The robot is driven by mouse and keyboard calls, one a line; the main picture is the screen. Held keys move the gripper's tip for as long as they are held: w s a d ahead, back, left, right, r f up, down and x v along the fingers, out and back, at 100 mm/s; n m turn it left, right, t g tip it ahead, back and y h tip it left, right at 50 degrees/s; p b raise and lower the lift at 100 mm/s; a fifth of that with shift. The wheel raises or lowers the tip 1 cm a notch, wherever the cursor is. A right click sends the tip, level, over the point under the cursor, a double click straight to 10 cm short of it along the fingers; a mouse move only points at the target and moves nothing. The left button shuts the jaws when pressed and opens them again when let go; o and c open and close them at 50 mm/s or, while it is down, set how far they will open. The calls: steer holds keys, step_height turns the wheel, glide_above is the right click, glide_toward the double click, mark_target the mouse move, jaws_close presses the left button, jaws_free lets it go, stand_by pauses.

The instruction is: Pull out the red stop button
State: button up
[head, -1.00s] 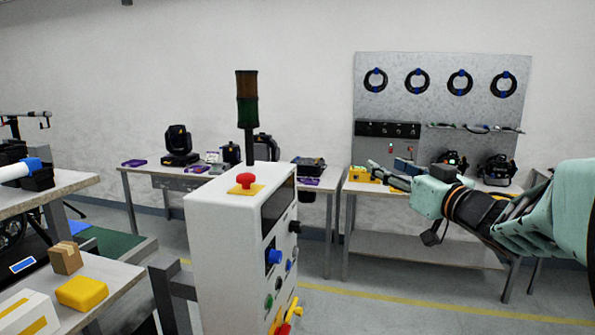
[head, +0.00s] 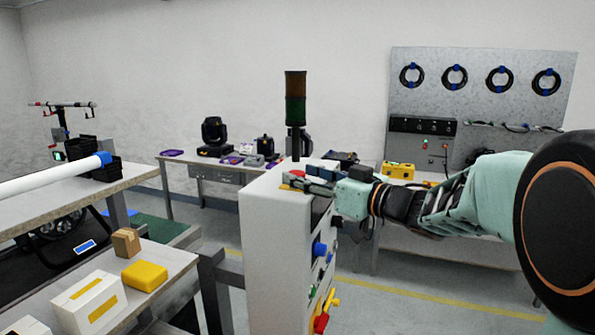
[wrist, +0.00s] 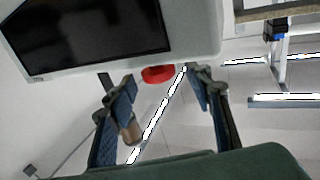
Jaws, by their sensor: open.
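The red stop button (wrist: 158,74) shows in the wrist view at the edge of the white control cabinet, beyond the cabinet's black screen (wrist: 90,35). It lies between and just past my fingertips. In the head view only a bit of its red cap (head: 297,173) shows at the cabinet top, mostly hidden by my gripper (head: 300,180). My gripper reaches in from the right over the top of the white control cabinet (head: 272,235). In the wrist view my gripper (wrist: 160,78) is open, with a finger on each side of the button. I cannot tell whether the fingers touch it.
A dark red and green signal tower (head: 295,100) rises from behind the cabinet, close to my gripper. Coloured knobs (head: 319,249) stick out of the cabinet's right face. A bench at left holds a yellow box (head: 145,276) and cartons. A pegboard (head: 480,90) stands behind.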

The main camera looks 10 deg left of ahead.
steer(key=shift+x, duration=1.35)
steer(key=shift+c, duration=0.7)
jaws_close()
